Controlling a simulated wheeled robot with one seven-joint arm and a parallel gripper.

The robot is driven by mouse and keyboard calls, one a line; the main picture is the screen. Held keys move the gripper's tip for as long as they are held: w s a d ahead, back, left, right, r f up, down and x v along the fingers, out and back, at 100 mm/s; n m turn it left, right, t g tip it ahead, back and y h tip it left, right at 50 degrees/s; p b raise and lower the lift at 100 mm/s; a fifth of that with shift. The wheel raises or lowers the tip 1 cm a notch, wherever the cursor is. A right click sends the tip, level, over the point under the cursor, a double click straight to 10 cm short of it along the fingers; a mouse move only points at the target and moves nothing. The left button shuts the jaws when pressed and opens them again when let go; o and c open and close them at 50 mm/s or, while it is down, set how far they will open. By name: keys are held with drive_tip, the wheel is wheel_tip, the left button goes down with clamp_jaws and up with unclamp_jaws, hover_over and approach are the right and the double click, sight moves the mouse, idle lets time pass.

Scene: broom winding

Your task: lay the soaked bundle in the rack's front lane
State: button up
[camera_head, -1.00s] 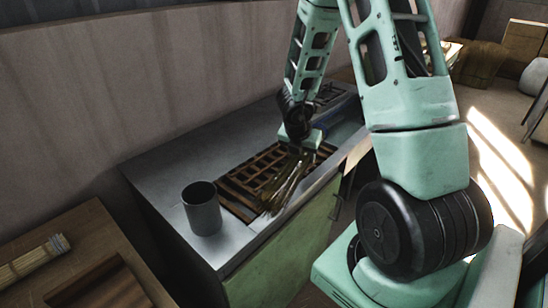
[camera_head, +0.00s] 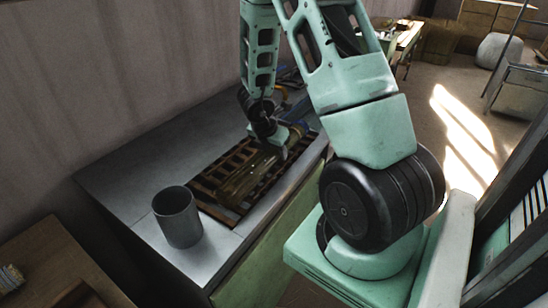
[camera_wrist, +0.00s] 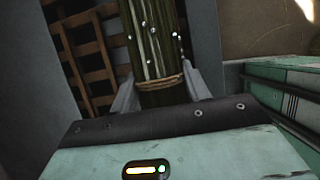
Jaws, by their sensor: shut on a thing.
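The soaked bundle (camera_head: 246,178) is dark green-brown with wet drops and a tie band. In the wrist view the bundle (camera_wrist: 152,45) runs up from between the fingers of my gripper (camera_wrist: 158,95), which is shut on it near the band. In the head view my gripper (camera_head: 276,143) is over the far part of the slatted brown rack (camera_head: 204,186), with the bundle lying along the rack's front side. The rack (camera_wrist: 88,50) also shows left of the bundle in the wrist view. I cannot tell whether the bundle touches the slats.
A grey metal cup (camera_head: 178,222) stands on the grey bench (camera_head: 120,178) near the rack's left end. A wooden table (camera_head: 45,258) is at the lower left. A blue item (camera_head: 300,108) lies beyond my gripper. The bench top left of the rack is clear.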

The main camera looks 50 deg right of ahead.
drive_tip(key=shift+f, duration=0.7)
drive_tip(key=shift+f+b, duration=0.2)
drive_tip(key=shift+b, duration=0.1)
drive_tip(key=o, duration=1.1)
drive_tip(key=shift+r, duration=0.1)
